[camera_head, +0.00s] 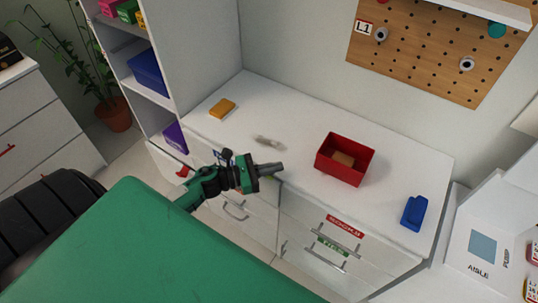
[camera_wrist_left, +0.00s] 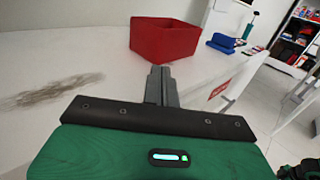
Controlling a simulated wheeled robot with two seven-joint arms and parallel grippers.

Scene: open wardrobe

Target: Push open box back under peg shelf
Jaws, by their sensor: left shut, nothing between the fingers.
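The open red box (camera_head: 341,174) stands upright on the white counter (camera_head: 300,120), with a brown block (camera_head: 343,159) inside it. It also shows in the left wrist view (camera_wrist_left: 165,42), ahead of the fingers. The peg shelf (camera_head: 440,45) is a wooden pegboard on the wall behind, with a white shelf board (camera_head: 485,8) at its top edge. My left gripper (camera_head: 276,168) is shut and empty, at the counter's front edge to the left of the box. Its fingers (camera_wrist_left: 160,80) point toward the box and look apart from it. My right gripper is not in view.
An orange block (camera_head: 222,108) and a grey smudge (camera_head: 268,141) are on the counter's left part. A blue object (camera_head: 414,212) lies at the right. Drawers with handles (camera_head: 338,238) are below. Counter space behind the box is clear.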

